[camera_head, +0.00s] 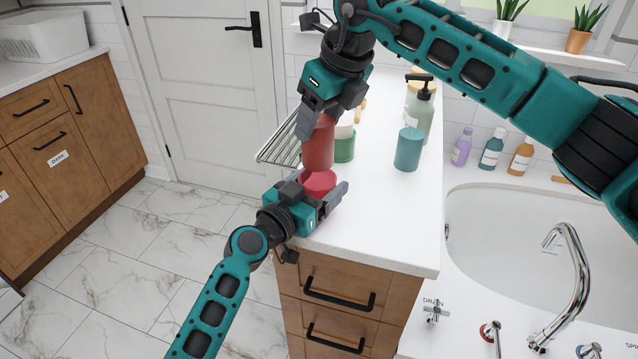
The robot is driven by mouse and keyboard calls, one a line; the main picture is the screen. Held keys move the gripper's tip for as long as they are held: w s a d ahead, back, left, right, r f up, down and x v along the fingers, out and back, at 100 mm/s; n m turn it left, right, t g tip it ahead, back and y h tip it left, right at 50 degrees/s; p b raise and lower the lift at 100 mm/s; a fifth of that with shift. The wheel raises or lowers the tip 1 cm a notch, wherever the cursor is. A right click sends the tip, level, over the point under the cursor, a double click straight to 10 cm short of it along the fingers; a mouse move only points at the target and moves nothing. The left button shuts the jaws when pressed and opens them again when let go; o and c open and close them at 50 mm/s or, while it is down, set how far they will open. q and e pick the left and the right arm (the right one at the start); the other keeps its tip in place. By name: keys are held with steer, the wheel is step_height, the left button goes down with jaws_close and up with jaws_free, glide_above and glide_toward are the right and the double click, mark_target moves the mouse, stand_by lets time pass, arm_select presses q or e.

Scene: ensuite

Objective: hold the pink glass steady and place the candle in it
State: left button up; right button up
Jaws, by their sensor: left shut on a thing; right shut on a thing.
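A dark red candle (318,148) is upright at the left front of the white counter. My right gripper (326,112) comes down from above and is shut on the candle's upper part. The pink glass (321,182) stands near the counter's left edge, directly below the candle in the picture. My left gripper (318,197) is shut on the glass from the front left. The candle's lower end overlaps the glass's rim in this view; I cannot tell whether it is inside or just above. The grippers hide part of both.
Behind the candle stands a green and cream container (345,146). A teal cylinder (408,149) and a pump bottle (420,112) stand farther right. A wire rack (281,145) juts out left of the counter. The front right counter is clear beside the bathtub (500,225).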

mark_target(320, 140)
steer(key=shift+f, duration=2.1)
steer(key=o, duration=1.3)
steer(key=shift+c, duration=0.2)
steer(key=v, duration=1.2)
steer(key=shift+a, duration=0.1)
arm_select(q)
steer(key=o, duration=1.1)
steer(key=shift+c, duration=0.2)
steer(key=shift+s, duration=0.1)
